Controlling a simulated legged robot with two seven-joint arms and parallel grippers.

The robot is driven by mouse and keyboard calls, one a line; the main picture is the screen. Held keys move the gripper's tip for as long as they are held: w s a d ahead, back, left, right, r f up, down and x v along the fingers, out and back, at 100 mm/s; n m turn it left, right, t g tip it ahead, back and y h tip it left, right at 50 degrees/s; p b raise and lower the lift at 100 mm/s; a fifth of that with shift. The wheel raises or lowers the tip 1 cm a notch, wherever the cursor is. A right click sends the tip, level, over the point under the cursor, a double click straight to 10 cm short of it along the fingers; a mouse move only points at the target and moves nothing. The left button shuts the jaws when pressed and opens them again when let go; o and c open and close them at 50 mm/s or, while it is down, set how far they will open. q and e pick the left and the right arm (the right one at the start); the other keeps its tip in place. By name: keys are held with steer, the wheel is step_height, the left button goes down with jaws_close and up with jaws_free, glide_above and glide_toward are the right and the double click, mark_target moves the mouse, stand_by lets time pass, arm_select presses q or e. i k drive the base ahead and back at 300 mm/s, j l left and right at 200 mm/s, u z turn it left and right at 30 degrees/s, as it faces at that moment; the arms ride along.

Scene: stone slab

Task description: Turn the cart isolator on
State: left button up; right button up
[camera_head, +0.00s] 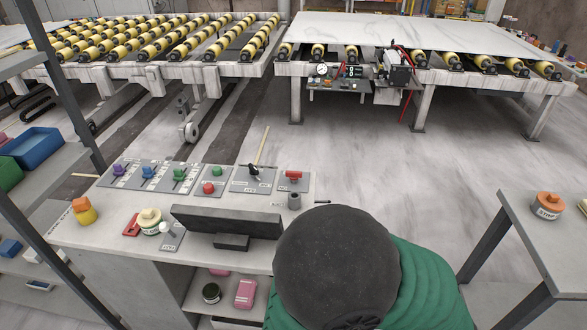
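A sloped control panel with several grey plates stands on a pale desk (75,232). The rightmost plate carries a red handle (294,175), which may be the isolator; its label is too small to read. Left of it is a plate with a black lever (254,172) and a thin pale stick rising behind. Further left are a green button (216,171) above a red button (208,188), then green (179,175), blue (148,172) and purple (118,170) knobs. I cannot tell which positions mean on or off. Neither of my grippers is in view.
A side table (555,240) stands right. Roller conveyors (160,45) stand behind open floor.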

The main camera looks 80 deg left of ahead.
mark_target(294, 175)
steer(key=i+u, duration=0.15)
steer(key=u, duration=0.3)
steer(key=i+u, duration=0.15)
steer(key=u, duration=0.25)
steer(key=i+l+u, duration=0.1)
steer(key=u, duration=0.35)
steer(key=i+l+u, duration=0.15)
steer(key=u, duration=0.25)
